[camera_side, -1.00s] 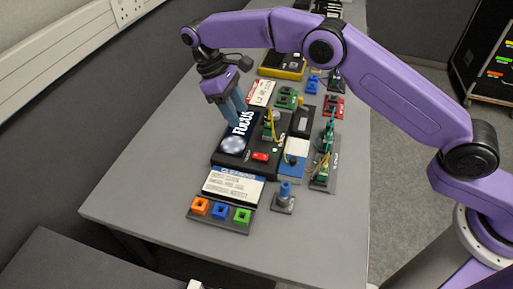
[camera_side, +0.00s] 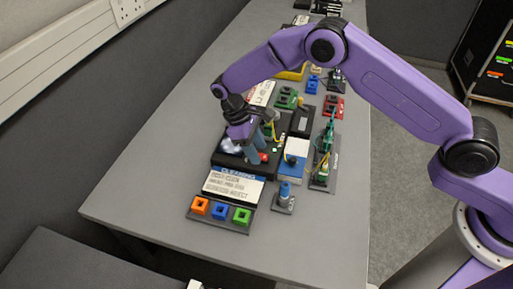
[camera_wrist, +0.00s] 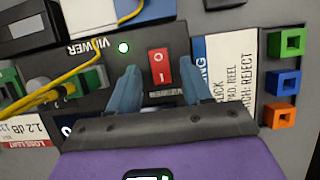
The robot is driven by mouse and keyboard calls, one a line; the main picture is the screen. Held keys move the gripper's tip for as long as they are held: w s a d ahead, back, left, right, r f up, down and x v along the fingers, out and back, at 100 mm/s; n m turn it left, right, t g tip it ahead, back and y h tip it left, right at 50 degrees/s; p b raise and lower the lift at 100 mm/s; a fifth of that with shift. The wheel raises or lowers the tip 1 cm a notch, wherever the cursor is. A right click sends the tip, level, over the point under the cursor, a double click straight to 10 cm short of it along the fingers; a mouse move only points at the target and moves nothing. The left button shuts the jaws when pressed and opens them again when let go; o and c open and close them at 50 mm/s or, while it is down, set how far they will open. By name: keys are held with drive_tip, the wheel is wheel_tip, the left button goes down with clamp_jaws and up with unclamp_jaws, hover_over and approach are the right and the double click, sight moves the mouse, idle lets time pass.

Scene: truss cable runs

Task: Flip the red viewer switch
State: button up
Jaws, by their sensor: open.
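The red viewer switch (camera_wrist: 160,67) is a rocker marked O and I on a black panel. It lies beneath the gap between my fingertips in the wrist view. My gripper (camera_wrist: 159,72) is open, with one blue finger to each side of the switch and nothing held. In the side view my gripper (camera_side: 259,153) is low over the front of the black viewer box (camera_side: 228,160). Only a bit of the red switch (camera_side: 264,157) shows there beside a finger. Whether the fingers touch the panel cannot be told.
A green light (camera_wrist: 123,48) glows beside the switch. A yellow cable (camera_wrist: 65,82) runs along the left in the wrist view. The cleaning card (camera_side: 234,187) and orange, blue and green blocks (camera_side: 220,212) lie in front. A blue-and-white box (camera_side: 294,160) stands right.

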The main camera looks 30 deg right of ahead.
drive_tip(key=shift+s+f, duration=0.1)
drive_tip(key=shift+f, duration=0.1)
clamp_jaws()
drive_tip(key=shift+w+a+f+g+h, duration=0.1)
drive_tip(key=shift+w+a+g+h, duration=0.1)
drive_tip(key=shift+g+h, duration=0.4)
idle(0.4)
unclamp_jaws()
